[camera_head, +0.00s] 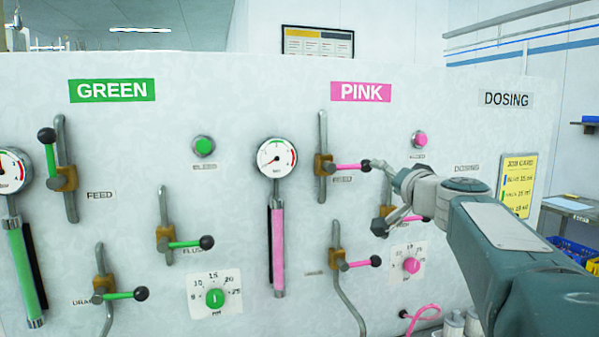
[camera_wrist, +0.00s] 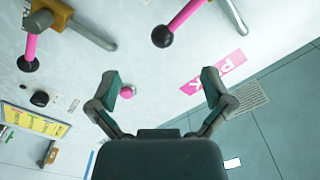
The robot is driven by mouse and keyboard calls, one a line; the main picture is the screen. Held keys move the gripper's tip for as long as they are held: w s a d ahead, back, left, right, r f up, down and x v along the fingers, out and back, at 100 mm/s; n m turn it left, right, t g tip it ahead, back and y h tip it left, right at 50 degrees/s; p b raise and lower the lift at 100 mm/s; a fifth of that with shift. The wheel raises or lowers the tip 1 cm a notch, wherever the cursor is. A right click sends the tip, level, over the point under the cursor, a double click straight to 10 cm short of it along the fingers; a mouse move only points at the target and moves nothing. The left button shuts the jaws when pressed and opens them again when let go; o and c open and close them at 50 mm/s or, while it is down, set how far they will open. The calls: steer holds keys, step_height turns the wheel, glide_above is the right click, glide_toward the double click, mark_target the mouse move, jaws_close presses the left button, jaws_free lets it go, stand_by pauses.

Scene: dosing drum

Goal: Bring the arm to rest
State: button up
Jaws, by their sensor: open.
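My arm reaches in from the lower right in the head view. My gripper (camera_head: 379,196) is in front of the pink side of the panel, near the pink levers. In the wrist view my gripper (camera_wrist: 160,84) has its two fingers spread wide, with nothing between them. A pink button (camera_wrist: 128,91) shows behind the fingers, on the panel. The upper pink lever (camera_head: 352,167) points right, its end close to or behind my gripper in the head view. Another pink lever (camera_head: 417,218) is partly hidden by my gripper.
The panel (camera_head: 230,110) carries green levers (camera_head: 190,244), a lower pink lever (camera_head: 358,264), gauges (camera_head: 276,158) and dials (camera_head: 411,265). A yellow job card (camera_head: 518,185) hangs at the right. A side table (camera_head: 570,208) stands beyond it.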

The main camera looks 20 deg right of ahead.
steer(key=s+a+f+n+g+y, duration=0.2)
steer(key=s+a+f+n+g, duration=0.15)
steer(key=s+a+f, duration=0.4)
steer(key=s+a+f+n+g+y, duration=0.1)
steer(key=s+a+f+n+g, duration=0.25)
steer(key=a+f, duration=0.65)
steer(key=s+a+f+n+g+h, duration=0.1)
steer(key=s+f+g, duration=0.4)
steer(key=s+f, duration=0.8)
steer(key=s+n+h, duration=0.1)
steer(key=s+h, duration=0.1)
steer(key=shift+s+a+f, duration=0.2)
steer(key=shift+s+a, duration=0.2)
steer(key=shift+c, duration=0.3)
